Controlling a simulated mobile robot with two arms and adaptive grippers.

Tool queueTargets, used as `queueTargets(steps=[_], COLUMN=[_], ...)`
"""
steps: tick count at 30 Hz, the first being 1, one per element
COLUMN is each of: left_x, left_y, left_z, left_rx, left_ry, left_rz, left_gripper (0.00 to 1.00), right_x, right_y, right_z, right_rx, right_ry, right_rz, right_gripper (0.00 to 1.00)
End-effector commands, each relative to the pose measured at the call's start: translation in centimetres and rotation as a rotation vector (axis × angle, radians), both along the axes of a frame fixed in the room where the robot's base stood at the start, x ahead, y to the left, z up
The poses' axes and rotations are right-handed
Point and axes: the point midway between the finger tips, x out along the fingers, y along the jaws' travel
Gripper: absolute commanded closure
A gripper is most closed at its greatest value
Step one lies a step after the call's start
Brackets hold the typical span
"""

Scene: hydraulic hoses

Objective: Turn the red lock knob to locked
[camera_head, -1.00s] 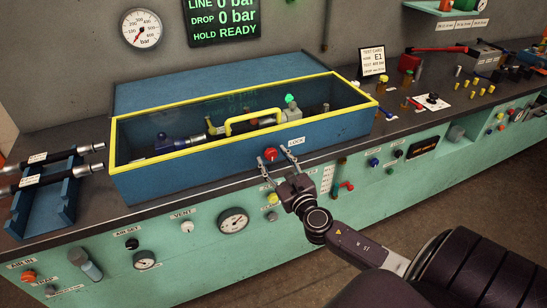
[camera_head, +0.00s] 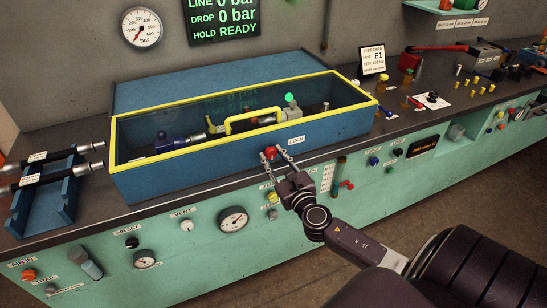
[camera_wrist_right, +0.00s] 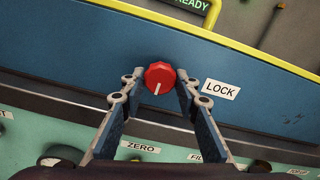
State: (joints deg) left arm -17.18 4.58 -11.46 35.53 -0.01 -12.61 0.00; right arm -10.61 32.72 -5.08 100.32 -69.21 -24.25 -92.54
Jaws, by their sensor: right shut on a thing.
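The red lock knob (camera_head: 270,153) sits on the front wall of the blue test box (camera_head: 225,172), beside a white LOCK label (camera_head: 291,141). In the right wrist view the knob (camera_wrist_right: 159,77) shows a white pointer line aimed nearly straight down, away from the box's yellow rim. My right gripper (camera_head: 270,154) is at the knob, its two fingers on either side of it. In the wrist view the fingertips (camera_wrist_right: 160,77) flank the knob and are shut on it. My left gripper is not in view.
The box has a clear lid with a yellow frame and yellow handle (camera_head: 252,121); it is down. Below are bench-panel gauges (camera_head: 233,219) and knobs. A hose rack (camera_head: 45,202) stands at the left. The wall display (camera_head: 222,18) reads HOLD READY.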

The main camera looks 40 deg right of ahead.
Motion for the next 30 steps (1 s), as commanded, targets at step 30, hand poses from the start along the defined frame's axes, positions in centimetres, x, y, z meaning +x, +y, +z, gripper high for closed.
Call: queueTargets(steps=[30], left_x=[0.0], left_y=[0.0], left_z=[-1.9], left_rx=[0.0], left_ry=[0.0], left_rz=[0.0], left_gripper=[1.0], right_x=[0.0], right_y=[0.2], right_z=[-0.1], right_rx=[0.815], right_ry=[-0.203], right_rz=[-0.001], right_gripper=[0.95])
